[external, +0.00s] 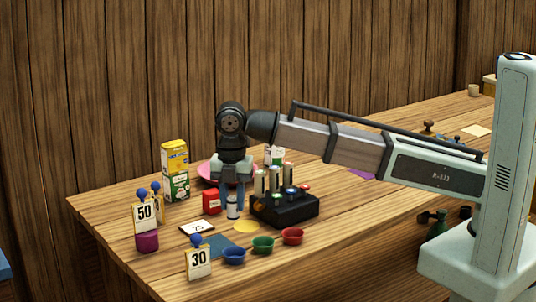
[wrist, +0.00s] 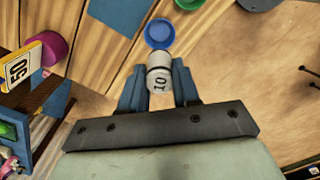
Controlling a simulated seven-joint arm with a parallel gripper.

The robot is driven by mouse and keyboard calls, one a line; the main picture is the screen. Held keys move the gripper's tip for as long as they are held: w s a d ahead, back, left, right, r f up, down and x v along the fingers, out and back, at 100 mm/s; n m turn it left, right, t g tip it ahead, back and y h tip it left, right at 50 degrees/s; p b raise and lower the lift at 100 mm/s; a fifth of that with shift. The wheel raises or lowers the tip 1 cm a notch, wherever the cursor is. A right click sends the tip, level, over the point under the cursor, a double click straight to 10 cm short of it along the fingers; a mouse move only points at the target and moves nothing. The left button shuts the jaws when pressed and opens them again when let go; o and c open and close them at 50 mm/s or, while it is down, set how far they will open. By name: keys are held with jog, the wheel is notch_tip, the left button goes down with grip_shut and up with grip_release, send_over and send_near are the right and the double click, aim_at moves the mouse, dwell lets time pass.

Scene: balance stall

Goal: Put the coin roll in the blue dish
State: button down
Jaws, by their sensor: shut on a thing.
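The coin roll (external: 233,210) is a small white cylinder with a dark mark, and it shows in the wrist view (wrist: 159,82) with a "10" on its side. My gripper (external: 234,200) is shut on it, with one blue finger on either side, and the roll hangs below the jaws. In the wrist view the fingers (wrist: 158,72) hold it. The blue dish (external: 234,257) is a small round cup near the table's front edge.
A green dish (external: 263,245) and a red dish (external: 292,237) stand right of the blue one. A black rack (external: 284,208) with several cylinders stands close right of my gripper. A "30" sign (external: 198,262), a "50" sign (external: 145,215) and a red box (external: 211,201) stand left.

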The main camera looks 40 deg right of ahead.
jog(key=shift+f, duration=5.85)
jog(key=shift+f, duration=0.1)
jog(key=c, duration=0.8)
grip_release()
notch_tip(320, 180, up, 12)
jog(key=shift+r, duration=0.1)
